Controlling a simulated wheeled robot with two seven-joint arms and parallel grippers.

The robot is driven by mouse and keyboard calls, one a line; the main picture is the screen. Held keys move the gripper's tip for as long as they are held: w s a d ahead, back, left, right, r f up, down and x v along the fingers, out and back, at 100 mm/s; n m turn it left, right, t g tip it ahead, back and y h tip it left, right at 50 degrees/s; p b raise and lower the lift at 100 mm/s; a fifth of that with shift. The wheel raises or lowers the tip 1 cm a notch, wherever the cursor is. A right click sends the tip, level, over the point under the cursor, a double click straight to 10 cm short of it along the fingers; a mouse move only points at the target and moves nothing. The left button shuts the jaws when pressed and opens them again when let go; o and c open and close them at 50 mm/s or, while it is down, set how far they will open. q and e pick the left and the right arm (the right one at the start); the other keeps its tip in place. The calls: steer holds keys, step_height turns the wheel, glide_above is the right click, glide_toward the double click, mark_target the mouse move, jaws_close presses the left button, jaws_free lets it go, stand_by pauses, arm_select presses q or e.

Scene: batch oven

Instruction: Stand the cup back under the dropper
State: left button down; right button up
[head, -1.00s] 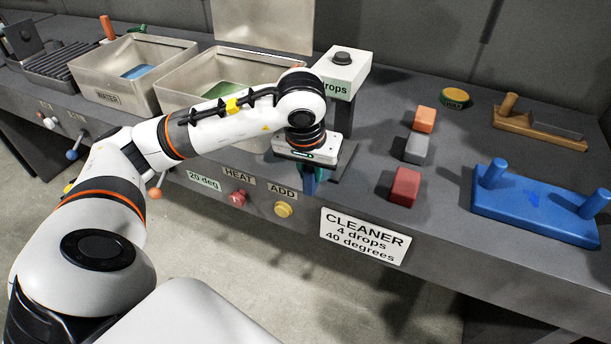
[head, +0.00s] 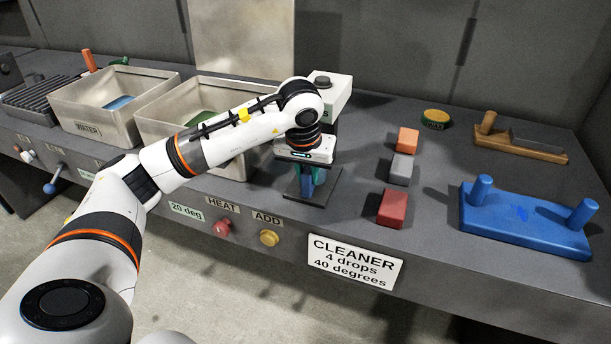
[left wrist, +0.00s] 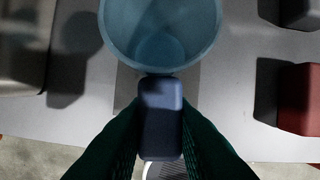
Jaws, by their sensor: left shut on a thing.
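My left gripper (head: 308,182) points down in front of the dropper (head: 332,92), over the dropper's dark base plate (head: 318,194). In the left wrist view its dark green fingers (left wrist: 161,135) are shut on the blue handle of the cup (left wrist: 160,35). The cup is translucent blue and is seen from above, its rim cut off by the top of the picture. In the head view the gripper and arm mostly hide the cup. I cannot tell whether its bottom touches the plate. My right gripper is not in view.
Orange (head: 407,139), grey (head: 401,169) and red (head: 392,208) blocks stand right of the plate. A blue stand with two pegs (head: 525,225) lies farther right. The WATER bin (head: 90,128) and another open bin (head: 180,140) stand left. Buttons line the bench front.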

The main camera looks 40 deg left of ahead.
arm_select(q)
steer(key=shift+f, duration=0.5)
stand_by(0.3)
steer(key=c, duration=1.2)
jaws_free()
steer(key=v, duration=1.2)
steer(key=shift+s, duration=0.1)
